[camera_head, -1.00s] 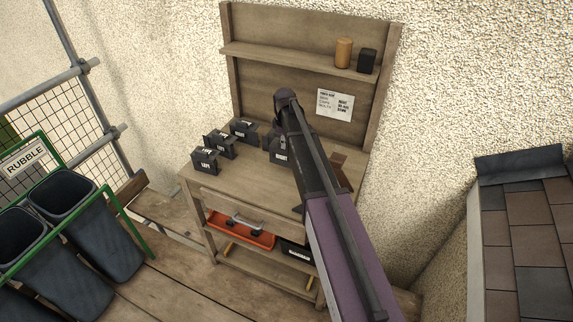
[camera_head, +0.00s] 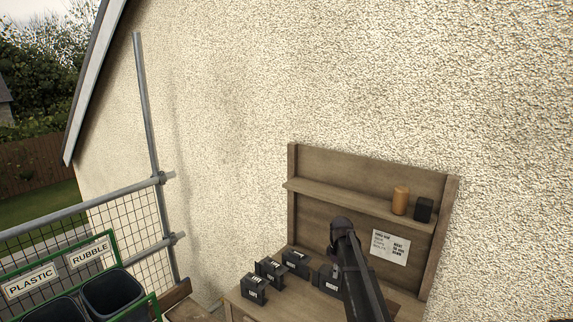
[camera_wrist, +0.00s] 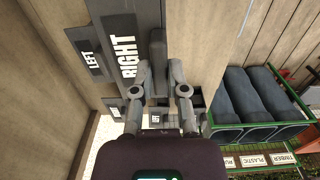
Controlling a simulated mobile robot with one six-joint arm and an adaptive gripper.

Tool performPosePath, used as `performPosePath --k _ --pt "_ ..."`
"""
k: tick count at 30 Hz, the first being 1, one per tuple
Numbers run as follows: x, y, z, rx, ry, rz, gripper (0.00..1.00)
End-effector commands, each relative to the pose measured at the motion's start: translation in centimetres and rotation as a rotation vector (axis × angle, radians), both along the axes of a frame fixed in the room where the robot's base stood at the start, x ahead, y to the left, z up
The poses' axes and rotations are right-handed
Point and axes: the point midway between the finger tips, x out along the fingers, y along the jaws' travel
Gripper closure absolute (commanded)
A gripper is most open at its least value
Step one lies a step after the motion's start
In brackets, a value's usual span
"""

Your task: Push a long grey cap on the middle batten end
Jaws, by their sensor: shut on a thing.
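My gripper (camera_wrist: 160,88) shows in the wrist view with its fingers closed on a dark grey piece (camera_wrist: 158,50), which looks like a grey cap. A dark box marked RIGHT (camera_wrist: 124,52) is just left of the piece in the wrist view; the same box (camera_head: 328,282) shows on the bench in the head view. In the head view my arm hides the fingers and the held piece. No batten end is in view.
The wooden bench (camera_head: 294,205) stands against the rough wall. Several small dark labelled boxes (camera_head: 269,270) are on its left side. An orange cylinder (camera_head: 400,200) and a dark block (camera_head: 423,209) sit on its shelf. Bins (camera_head: 113,290) and scaffold mesh (camera_head: 152,262) are at left.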

Motion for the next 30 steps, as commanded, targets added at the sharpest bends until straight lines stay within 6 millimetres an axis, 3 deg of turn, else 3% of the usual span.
performPosePath --k 8,23,30 --pt "0.0 0.0 1.7 0.0 0.0 0.0 1.0" --pt "0.0 0.0 -1.9 0.0 0.0 0.0 1.0" --pt "0.0 0.0 -4.5 0.0 0.0 0.0 1.0"
